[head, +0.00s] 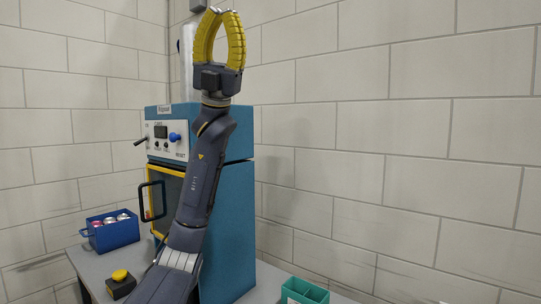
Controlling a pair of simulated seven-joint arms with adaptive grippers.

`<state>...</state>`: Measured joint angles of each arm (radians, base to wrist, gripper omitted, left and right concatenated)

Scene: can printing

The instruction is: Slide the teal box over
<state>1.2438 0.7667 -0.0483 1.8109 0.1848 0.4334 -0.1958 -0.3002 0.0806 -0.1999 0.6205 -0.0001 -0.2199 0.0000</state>
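The teal box (303,291) is an open-topped box with a divider inside. It stands at the bottom edge of the head view, right of the machine, and its lower part is cut off. My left gripper (222,12) is raised high in front of the machine, its yellow fingers pointing up, far above and left of the teal box. Its fingers bow apart in the middle and their tips look close together. My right gripper is not in view.
A blue machine (240,185) with a control panel and a yellow-framed door stands behind my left arm. A blue crate (112,236) with several cans sits on the grey table (85,262) at left. A yellow-topped button box (120,283) is in front. A block wall closes the back.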

